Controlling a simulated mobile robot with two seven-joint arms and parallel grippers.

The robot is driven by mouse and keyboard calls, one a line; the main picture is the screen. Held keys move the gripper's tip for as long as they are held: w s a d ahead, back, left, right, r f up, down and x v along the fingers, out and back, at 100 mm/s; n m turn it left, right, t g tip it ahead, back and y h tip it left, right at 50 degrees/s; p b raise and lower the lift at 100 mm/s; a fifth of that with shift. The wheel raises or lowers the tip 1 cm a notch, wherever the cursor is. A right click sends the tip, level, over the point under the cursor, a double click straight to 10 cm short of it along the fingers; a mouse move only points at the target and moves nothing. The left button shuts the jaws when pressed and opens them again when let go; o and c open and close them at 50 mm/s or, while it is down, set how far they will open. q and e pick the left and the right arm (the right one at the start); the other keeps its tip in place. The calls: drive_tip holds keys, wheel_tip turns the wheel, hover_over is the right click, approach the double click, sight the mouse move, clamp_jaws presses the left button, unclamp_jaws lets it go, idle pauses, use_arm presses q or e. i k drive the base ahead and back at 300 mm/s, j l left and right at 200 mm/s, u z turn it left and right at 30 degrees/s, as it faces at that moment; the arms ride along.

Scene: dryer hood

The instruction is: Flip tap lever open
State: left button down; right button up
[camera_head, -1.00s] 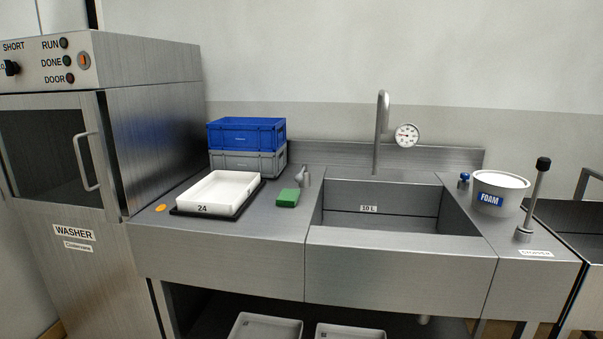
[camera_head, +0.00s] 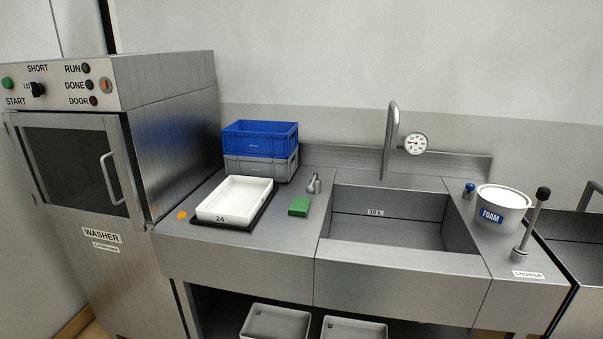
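The tap lever (camera_head: 314,184) looks to be the short grey metal fitting on the counter at the left rear of the sink (camera_head: 390,217); it is small, and its exact position is hard to tell. The curved metal spout (camera_head: 391,140) rises behind the basin, with a round dial gauge (camera_head: 416,143) beside it. The basin, marked 10 L, shows no clear water. Neither of my grippers shows in the head view.
The washer (camera_head: 85,170) with its door shut stands at the left. A white tray (camera_head: 234,193), green block (camera_head: 299,206) and stacked blue crate (camera_head: 260,138) and grey crate (camera_head: 262,169) occupy the left counter. A foam tub (camera_head: 502,204) and stopper lever (camera_head: 532,225) stand right.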

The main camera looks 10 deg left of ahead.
sight(309, 190)
drive_tip(key=i+j, duration=0.75)
drive_tip(key=i, duration=0.3)
drive_tip(key=i+j, duration=0.4)
drive_tip(key=i, duration=0.1)
